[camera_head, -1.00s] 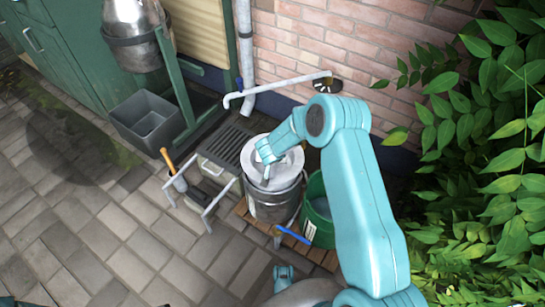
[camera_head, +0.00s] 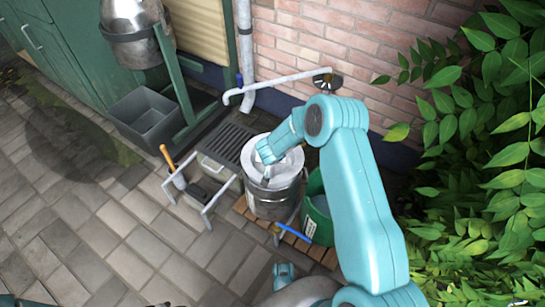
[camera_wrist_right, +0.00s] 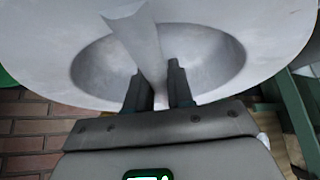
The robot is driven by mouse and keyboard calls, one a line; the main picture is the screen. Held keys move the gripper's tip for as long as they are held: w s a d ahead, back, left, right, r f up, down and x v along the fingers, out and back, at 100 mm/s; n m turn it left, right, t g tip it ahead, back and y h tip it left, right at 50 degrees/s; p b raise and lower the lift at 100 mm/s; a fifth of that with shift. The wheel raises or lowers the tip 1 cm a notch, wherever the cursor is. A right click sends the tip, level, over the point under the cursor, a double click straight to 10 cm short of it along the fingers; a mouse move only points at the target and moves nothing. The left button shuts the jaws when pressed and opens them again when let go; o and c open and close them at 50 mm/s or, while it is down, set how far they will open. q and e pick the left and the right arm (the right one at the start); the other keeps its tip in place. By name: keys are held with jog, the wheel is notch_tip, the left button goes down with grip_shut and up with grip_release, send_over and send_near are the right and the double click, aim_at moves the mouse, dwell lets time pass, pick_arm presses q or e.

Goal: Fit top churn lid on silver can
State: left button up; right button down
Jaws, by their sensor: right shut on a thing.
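The silver can (camera_head: 272,205) stands upright on a wooden slatted stand beside the drain. The round grey lid (camera_head: 288,168) is at the can's mouth, covering most of it. I cannot tell whether it is fully seated. My right gripper (camera_head: 267,168) is above the lid, reaching in from the right. In the right wrist view, its two dark fingers (camera_wrist_right: 160,88) are shut on the upright grip of the lid (camera_wrist_right: 285,30), inside its dished recess. The can is hidden in that view. My left gripper is not in view.
A green bucket (camera_head: 319,207) stands close right of the can. Grey pipe rails (camera_head: 212,200), a blue-handled tool (camera_head: 292,231) and a grey bin (camera_head: 146,118) are nearby. A wall pipe (camera_head: 280,85) passes behind. Leafy plants (camera_head: 480,150) fill the right; paving is clear in front.

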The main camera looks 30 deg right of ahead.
jog(key=shift+w+f, duration=0.1)
jog(key=shift+f, duration=0.15)
jog(key=shift+f+b, duration=0.35)
jog(key=shift+f, duration=0.2)
jog(key=shift+f, duration=0.25)
jog(key=shift+f, duration=0.35)
